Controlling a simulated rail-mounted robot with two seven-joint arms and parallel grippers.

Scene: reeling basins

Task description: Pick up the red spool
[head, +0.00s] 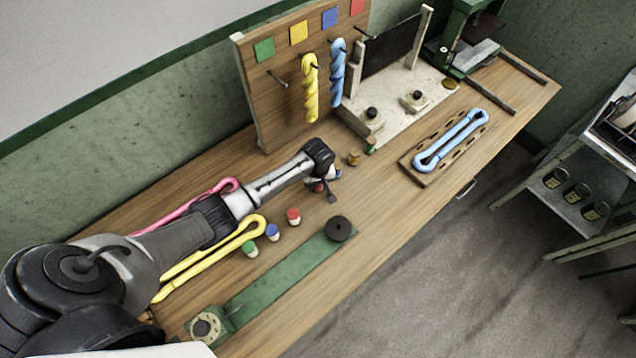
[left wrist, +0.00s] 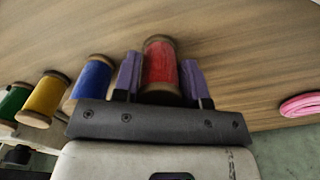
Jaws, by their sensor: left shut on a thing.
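The red spool (left wrist: 160,66) stands between the two purple fingers of my left gripper (left wrist: 160,82) in the left wrist view, with its wooden ends showing. The fingers are shut on its sides. In the head view my left gripper (head: 326,187) reaches down over the workbench and hides most of this spool; a bit of red (head: 318,187) shows beside it. I cannot tell whether the spool is clear of the bench. Another red-topped spool (head: 293,214) stands apart, nearer the front. My right gripper is not in view.
Blue (left wrist: 91,80), yellow (left wrist: 44,97) and green (left wrist: 13,102) spools stand in a row beside the held one. Blue (head: 272,232) and green (head: 250,249) spools stand near the yellow skein (head: 250,232). A pegboard (head: 262,105) rises behind.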

